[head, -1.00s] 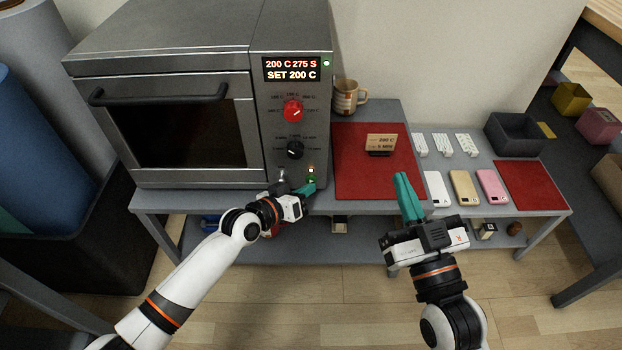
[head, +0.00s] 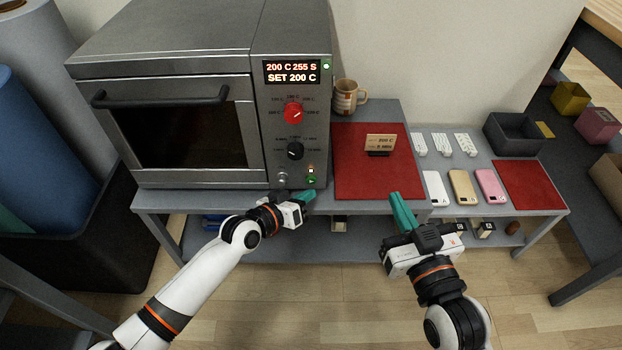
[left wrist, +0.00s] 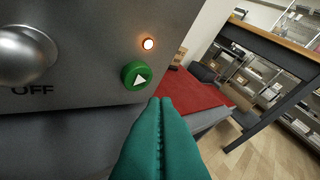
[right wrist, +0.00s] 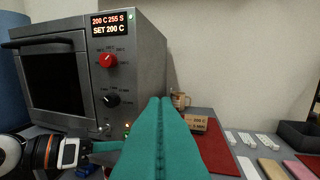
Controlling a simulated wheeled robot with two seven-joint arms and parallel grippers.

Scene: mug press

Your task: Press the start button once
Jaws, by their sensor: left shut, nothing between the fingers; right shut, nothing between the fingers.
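The green start button (head: 312,180) with a white triangle sits low on the oven's (head: 290,120) control panel. It shows large in the left wrist view (left wrist: 136,76), below a lit lamp (left wrist: 148,44). My left gripper (head: 311,195) is shut and empty; its teal fingertips are just below the button, apparently apart from it. The display (head: 291,71) reads 200 C, 255 S, SET 200 C. My right gripper (head: 396,197) is shut and empty, in front of the red mat, away from the panel.
A red knob (head: 293,113), a black knob (head: 295,151) and a metal toggle (head: 282,181) marked OFF share the panel. A mug (head: 348,97) and a small sign (head: 380,143) stand right of the oven. Several phones and a grey bin (head: 515,134) are further right.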

